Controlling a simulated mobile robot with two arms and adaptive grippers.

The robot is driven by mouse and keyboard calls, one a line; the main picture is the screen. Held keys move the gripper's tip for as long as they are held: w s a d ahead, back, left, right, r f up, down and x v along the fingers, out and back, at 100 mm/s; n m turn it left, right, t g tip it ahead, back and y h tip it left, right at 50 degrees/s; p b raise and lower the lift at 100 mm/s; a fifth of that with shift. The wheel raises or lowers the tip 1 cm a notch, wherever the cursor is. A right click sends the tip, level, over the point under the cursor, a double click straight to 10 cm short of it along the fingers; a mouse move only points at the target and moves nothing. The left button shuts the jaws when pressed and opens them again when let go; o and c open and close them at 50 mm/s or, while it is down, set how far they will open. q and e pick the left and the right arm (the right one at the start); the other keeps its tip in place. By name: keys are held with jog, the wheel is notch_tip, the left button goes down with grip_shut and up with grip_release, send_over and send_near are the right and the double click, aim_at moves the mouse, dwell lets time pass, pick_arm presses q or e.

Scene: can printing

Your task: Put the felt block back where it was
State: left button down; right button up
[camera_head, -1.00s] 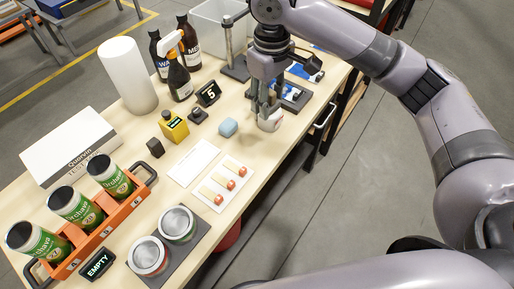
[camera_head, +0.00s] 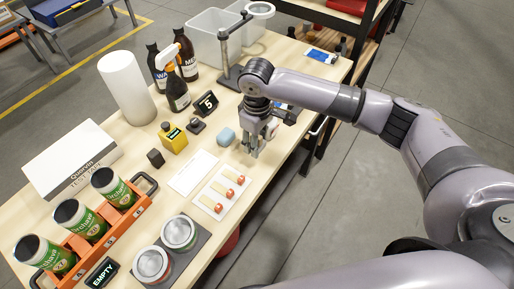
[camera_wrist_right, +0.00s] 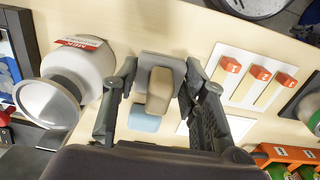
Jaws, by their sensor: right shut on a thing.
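The felt block, a tan grip on a grey pad, sits between the two fingers of my right gripper in the right wrist view (camera_wrist_right: 160,90). My right gripper (camera_head: 251,150) is shut on it, low over the table. Whether the pad touches the table cannot be told. In the head view the block is mostly hidden by the fingers. A light blue block (camera_head: 225,137) lies just left of the gripper and shows below the felt block in the wrist view (camera_wrist_right: 145,119). My left gripper is not in view.
A white sheet with several orange-tipped sticks (camera_head: 222,191) lies in front of the gripper. A white jar (camera_wrist_right: 78,68) stands close beside one finger. A yellow block (camera_head: 173,138), a "5" sign (camera_head: 206,104) and a spray bottle (camera_head: 177,92) stand further left.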

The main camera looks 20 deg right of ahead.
jog(key=shift+f+p, duration=0.35)
jog(key=shift+f, duration=1.95)
jog(key=shift+f, duration=0.1)
jog(key=o, duration=1.1)
notch_tip(320, 180, up, 12)
jog(key=b, duration=0.2)
jog(key=shift+f+b, duration=0.25)
jog(key=shift+b, duration=0.1)
jog(key=shift+r, duration=0.4)
